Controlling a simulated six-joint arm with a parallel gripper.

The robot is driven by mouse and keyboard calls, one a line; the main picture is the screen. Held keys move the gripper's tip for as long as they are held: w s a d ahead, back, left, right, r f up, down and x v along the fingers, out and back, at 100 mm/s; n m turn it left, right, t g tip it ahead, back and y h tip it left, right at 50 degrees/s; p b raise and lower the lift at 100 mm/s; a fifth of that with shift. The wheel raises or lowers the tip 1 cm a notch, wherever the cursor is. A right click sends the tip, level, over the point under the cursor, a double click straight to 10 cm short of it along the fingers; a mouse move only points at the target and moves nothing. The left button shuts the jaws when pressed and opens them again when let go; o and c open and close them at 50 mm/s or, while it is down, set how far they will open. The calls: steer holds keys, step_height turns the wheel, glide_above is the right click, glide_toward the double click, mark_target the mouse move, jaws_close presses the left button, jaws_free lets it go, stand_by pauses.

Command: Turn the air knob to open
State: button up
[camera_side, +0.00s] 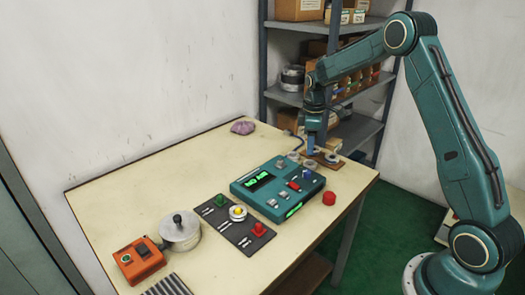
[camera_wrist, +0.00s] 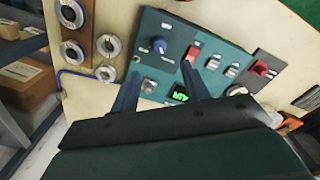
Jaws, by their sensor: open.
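The blue knob (camera_wrist: 159,45), which I take to be the air knob, sits on the teal control panel (camera_wrist: 215,48) in the wrist view, with a pale mark beside it. Which way it is set is too small to read. In the side view the blue knob (camera_side: 307,173) is on the far right part of the panel (camera_side: 244,188). My gripper (camera_wrist: 158,80) is open and empty; its two fingers spread over the panel, with the knob beyond the tips and between their lines. In the side view my gripper (camera_side: 311,149) hangs behind the panel, apart from the knob.
Metal rings (camera_wrist: 108,45) lie beside the panel, some on a brown board (camera_wrist: 73,22). A red switch (camera_wrist: 193,53) is close to the knob. A red cap (camera_side: 329,198), dark tray (camera_side: 234,224), pot (camera_side: 180,232) and orange box (camera_side: 138,260) also stand on the table.

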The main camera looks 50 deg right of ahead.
mark_target(307, 172)
step_height(307, 172, down, 11)
steer(key=shift+d+r, duration=0.1)
steer(key=shift+d, duration=0.05)
stand_by(0.4)
steer(key=c, duration=1)
